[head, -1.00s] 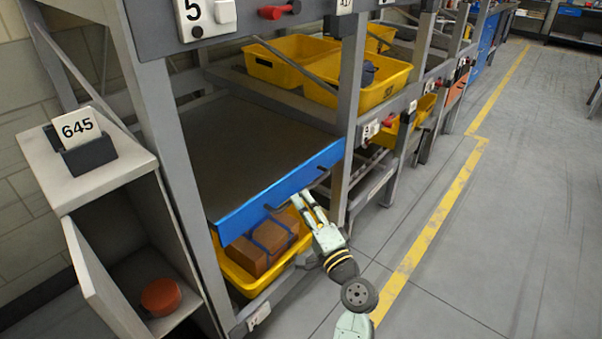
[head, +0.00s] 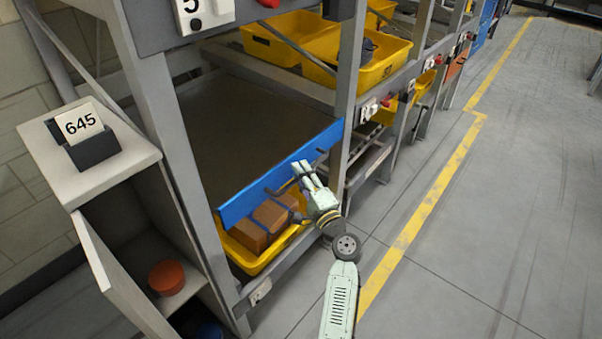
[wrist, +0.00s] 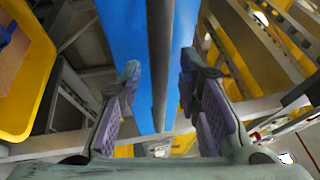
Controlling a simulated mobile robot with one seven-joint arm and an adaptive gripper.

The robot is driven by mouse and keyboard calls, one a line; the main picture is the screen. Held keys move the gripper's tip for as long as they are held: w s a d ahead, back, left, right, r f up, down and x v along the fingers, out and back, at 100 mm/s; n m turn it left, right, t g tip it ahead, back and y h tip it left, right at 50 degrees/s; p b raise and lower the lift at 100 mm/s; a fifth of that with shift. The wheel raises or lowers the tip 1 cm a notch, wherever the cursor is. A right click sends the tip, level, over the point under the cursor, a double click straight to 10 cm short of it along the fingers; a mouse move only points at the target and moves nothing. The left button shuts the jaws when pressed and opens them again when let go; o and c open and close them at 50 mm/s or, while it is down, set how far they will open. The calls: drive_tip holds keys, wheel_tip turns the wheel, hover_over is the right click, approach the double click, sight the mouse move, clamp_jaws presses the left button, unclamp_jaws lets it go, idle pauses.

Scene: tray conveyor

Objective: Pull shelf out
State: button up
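The shelf (head: 250,118) is a flat dark panel with a blue front edge (head: 238,203), set in the grey rack. A dark bar handle (head: 322,154) runs along the blue front; its middle is hidden behind my gripper in the head view. My gripper (head: 302,167) is at the blue front, near the middle of the handle. In the wrist view my gripper (wrist: 160,65) is open, with one finger on each side of the handle bar (wrist: 160,45). Gaps show between the bar and both fingers. I cannot tell how deep the bar lies between them.
A yellow bin (head: 242,262) with a brown box (head: 262,226) stands below the shelf. A grey rack post (head: 345,95) rises right of it. A cabinet (head: 85,170) with an open door and a 645 card is at left. The floor at right is clear.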

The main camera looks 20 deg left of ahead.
drive_tip(key=shift+a, duration=0.1)
drive_tip(key=shift+c, duration=0.5)
clamp_jaws()
idle(0.4)
